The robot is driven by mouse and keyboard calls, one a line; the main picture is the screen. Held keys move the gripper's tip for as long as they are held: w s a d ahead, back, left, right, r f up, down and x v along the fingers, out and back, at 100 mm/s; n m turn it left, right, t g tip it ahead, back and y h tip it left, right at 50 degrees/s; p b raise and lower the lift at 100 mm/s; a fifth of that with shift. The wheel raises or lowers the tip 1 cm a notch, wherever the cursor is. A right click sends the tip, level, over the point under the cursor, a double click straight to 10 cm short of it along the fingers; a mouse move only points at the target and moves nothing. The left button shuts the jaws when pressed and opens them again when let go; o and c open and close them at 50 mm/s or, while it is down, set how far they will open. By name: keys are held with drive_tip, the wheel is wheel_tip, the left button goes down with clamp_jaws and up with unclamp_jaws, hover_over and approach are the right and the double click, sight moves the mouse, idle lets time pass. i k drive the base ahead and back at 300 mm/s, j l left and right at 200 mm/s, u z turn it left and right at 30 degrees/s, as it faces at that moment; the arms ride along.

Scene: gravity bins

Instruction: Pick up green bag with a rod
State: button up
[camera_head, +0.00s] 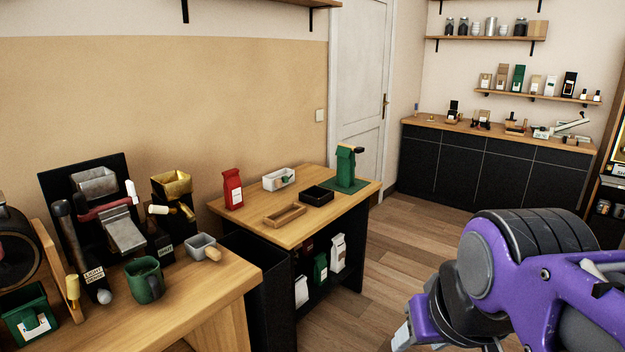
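A green bag (345,166) stands upright at the far right corner of the middle wooden table (290,229). A small dark rod-like piece (355,149) shows at its top; I cannot tell how it is attached. The bag stands on a dark green mat (358,186). My purple arm fills the lower right. The end of my gripper (403,334) shows at the bottom edge, well apart from the bag and partly cut off, so its finger opening cannot be made out.
A red bag (232,188), white box (278,179), black tray (316,195) and wooden tray (285,214) share that table. Other green bags are on its lower shelf (320,268) and a wall shelf (518,78). A cluttered bench stands left. Floor (405,235) right of the table is clear.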

sight(346, 165)
drive_tip(key=i+l+z, duration=0.2)
drive_tip(key=i, duration=0.2)
drive_tip(key=i+z, duration=0.2)
drive_tip(key=i, duration=0.2)
drive_tip(key=i+z, duration=0.2)
drive_tip(key=i, duration=0.9)
drive_tip(key=i+l, duration=0.15)
drive_tip(key=i, duration=1)
